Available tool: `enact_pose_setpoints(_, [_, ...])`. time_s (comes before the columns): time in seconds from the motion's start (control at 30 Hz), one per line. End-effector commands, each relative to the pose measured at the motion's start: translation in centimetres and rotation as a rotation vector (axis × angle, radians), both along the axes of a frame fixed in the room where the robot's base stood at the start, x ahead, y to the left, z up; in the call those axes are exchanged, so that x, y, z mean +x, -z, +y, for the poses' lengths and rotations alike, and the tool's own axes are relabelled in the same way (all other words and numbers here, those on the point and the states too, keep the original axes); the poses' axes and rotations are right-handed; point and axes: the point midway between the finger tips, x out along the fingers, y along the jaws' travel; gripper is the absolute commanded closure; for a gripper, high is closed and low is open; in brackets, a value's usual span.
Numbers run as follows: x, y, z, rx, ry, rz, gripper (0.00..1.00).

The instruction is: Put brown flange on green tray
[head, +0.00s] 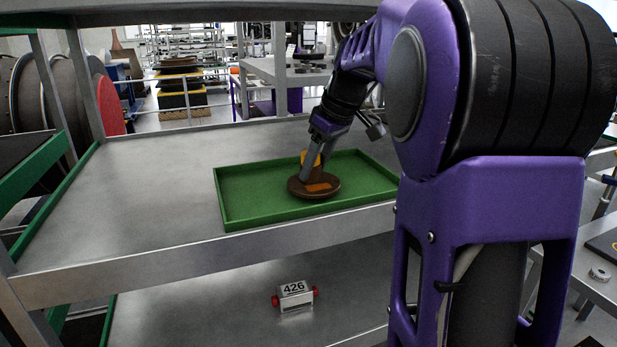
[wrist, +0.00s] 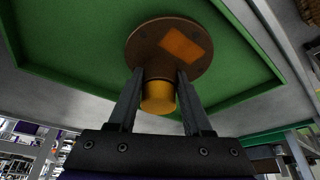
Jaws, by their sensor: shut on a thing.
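The brown flange (head: 321,191) is a round disc with a hub, an orange patch and a yellow-orange end. In the head view it is at the green tray (head: 239,211), over the tray's floor in the middle. I cannot tell whether it touches the floor. In the wrist view the flange (wrist: 143,48) sits between the fingers of my gripper (wrist: 160,78), which are shut on its hub. My gripper (head: 312,168) reaches down at a tilt from the upper right. The green tray (wrist: 75,62) fills the background of the wrist view.
The tray lies on a grey metal shelf (head: 130,190) with free room to its left. A small block marked 426 (head: 294,293) with red ends is on the shelf below. A metal post (head: 85,85) stands at the left, and an upper shelf edge (head: 200,12) crosses above.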

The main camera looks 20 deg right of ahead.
Motion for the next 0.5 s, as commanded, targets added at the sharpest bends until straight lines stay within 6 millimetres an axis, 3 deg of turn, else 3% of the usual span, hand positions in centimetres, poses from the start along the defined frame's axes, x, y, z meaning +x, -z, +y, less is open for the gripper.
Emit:
enact_pose_setpoints(0.1, [-0.24,1.16,-0.60,-0.001,0.001,-0.004,1.00])
enact_pose_setpoints(0.5, [-0.30,1.39,-0.71,-0.001,0.000,-0.003,1.00])
